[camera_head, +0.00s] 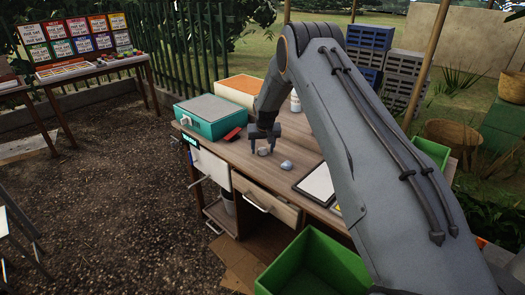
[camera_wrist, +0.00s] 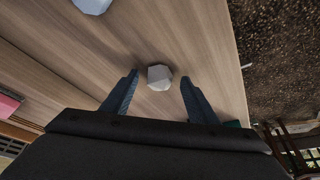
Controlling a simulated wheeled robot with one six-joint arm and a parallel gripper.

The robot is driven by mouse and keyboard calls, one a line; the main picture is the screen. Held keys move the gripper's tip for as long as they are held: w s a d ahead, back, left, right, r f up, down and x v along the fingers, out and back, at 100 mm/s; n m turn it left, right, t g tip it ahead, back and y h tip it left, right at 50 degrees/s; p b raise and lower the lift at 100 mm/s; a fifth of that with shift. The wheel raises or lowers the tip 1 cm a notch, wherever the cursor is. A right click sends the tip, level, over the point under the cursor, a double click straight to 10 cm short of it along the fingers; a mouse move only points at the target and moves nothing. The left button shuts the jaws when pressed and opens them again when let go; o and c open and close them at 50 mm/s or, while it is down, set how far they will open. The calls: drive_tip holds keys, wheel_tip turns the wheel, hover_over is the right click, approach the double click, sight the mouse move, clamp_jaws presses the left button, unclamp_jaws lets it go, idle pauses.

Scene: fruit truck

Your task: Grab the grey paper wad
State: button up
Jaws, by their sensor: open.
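A grey paper wad (camera_head: 263,151) lies on the wooden table (camera_head: 225,157), just below my gripper (camera_head: 264,140). In the wrist view this wad (camera_wrist: 160,77) sits on the wood between and slightly beyond my two fingertips (camera_wrist: 159,80), with a gap on each side. My gripper is open, empty and pointing down. A second grey wad (camera_head: 286,165) lies to the right in the head view. In the wrist view a pale wad (camera_wrist: 92,5) is cut off by the top edge.
A red item (camera_head: 233,134) lies left of my gripper. A tablet-like panel (camera_head: 318,183) lies at the right. A drawer (camera_head: 265,203) is open in front, near a green crate (camera_head: 312,262).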

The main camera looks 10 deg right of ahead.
drive_tip(key=shift+f, duration=0.1)
drive_tip(key=c, duration=1.1)
drive_tip(key=shift+c, duration=0.2)
